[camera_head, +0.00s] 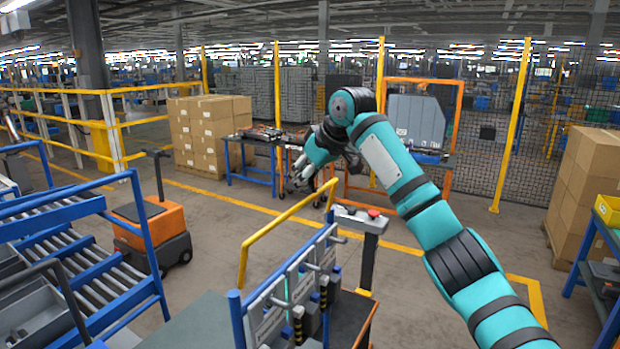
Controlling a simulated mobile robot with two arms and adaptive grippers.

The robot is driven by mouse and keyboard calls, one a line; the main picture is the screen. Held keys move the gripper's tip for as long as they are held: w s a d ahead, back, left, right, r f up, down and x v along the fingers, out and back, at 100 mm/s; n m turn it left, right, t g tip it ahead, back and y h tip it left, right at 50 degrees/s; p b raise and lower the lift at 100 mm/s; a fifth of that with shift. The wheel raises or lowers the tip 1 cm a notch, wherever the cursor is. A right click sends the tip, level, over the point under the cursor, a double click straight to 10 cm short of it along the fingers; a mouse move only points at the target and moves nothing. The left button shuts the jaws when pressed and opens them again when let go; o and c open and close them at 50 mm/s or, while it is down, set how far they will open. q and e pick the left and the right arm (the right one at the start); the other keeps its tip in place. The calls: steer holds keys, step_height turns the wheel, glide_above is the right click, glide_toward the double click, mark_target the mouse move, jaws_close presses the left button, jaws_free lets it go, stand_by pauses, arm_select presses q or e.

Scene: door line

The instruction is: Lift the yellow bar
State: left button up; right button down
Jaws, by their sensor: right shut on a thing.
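The yellow bar (280,219) is a bent rail. It slants up from the left, above a blue-framed rack with grey panels (292,290), and its near end turns down by the rack's left blue post. My right gripper (312,184) is at the bar's far upper end and is shut on it. The fingers are small and dark here, and the exact contact is hard to make out. My right arm comes in from the lower right and bends down at the wrist. My left gripper is not in view.
A pedestal with a red button (373,213) stands close right of the rack, beside my right arm. A roller rack (75,255) and an orange cart (152,236) are at left. Stacked cartons (205,135) stand behind. Open floor lies between cart and rack.

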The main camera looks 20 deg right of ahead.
steer(key=shift+w+a+r+g+h, duration=0.4)
steer(key=shift+w+a+r, duration=0.1)
steer(key=shift+w+r, duration=0.3)
steer(key=shift+r, duration=0.1)
steer(key=c, duration=1.6)
jaws_free()
steer(key=shift+s, duration=0.2)
steer(key=o, duration=0.5)
steer(key=shift+s, duration=0.4)
steer(key=shift+c, duration=0.2)
steer(key=shift+o, duration=1.1)
steer(key=v, duration=1.1)
steer(key=shift+r, duration=0.2)
